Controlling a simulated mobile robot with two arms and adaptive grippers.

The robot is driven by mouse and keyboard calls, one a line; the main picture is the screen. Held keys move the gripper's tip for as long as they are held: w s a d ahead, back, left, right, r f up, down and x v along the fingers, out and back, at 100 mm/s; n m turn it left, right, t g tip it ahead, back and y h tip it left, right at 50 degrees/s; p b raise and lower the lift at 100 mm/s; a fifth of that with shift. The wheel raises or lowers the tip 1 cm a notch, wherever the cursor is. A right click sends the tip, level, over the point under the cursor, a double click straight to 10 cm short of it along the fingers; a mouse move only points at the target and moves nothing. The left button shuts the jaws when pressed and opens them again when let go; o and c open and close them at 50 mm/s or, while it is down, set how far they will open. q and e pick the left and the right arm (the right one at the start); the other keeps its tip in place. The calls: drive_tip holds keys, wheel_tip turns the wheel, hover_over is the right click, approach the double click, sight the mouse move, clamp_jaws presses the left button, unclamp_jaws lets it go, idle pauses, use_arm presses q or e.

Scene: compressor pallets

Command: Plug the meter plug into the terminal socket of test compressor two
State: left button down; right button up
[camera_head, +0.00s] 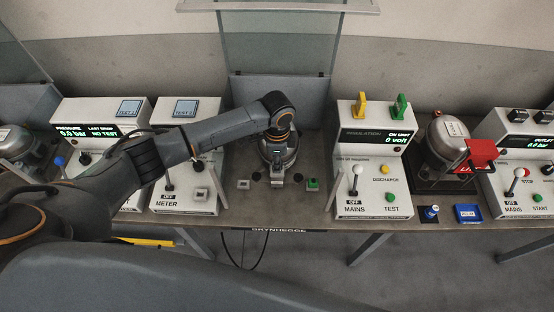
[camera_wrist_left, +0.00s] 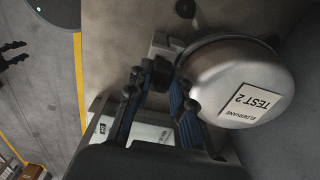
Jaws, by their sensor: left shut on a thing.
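Test compressor two (camera_wrist_left: 225,85) is a rounded silver housing with a white TEST 2 label in the left wrist view. In the head view its silver body (camera_head: 280,158) sits in the middle bay, partly hidden under my left arm. A light grey terminal block (camera_wrist_left: 161,45) sticks out at its side. My left gripper (camera_wrist_left: 157,78) has blue-padded fingers and is shut on a small dark piece, the meter plug (camera_wrist_left: 162,74), right by the terminal block. I cannot tell how deep the plug sits. In the head view the left gripper (camera_head: 279,140) is over the compressor. My right gripper is not in view.
A meter box (camera_head: 186,205) stands left of the bay, and an insulation tester (camera_head: 373,205) with yellow and green clips stands right. Another compressor (camera_head: 446,138) with a red part is further right. Small grey (camera_head: 243,184) and green (camera_head: 312,184) buttons flank the bay's front.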

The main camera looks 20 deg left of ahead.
use_arm(q)
drive_tip(key=shift+f+b, duration=0.4)
drive_tip(key=shift+f, duration=0.4)
drive_tip(key=c, duration=1.1)
unclamp_jaws()
drive_tip(key=shift+r, duration=0.15)
wheel_tip(320, 180, up, 12)
drive_tip(key=shift+f, duration=0.1)
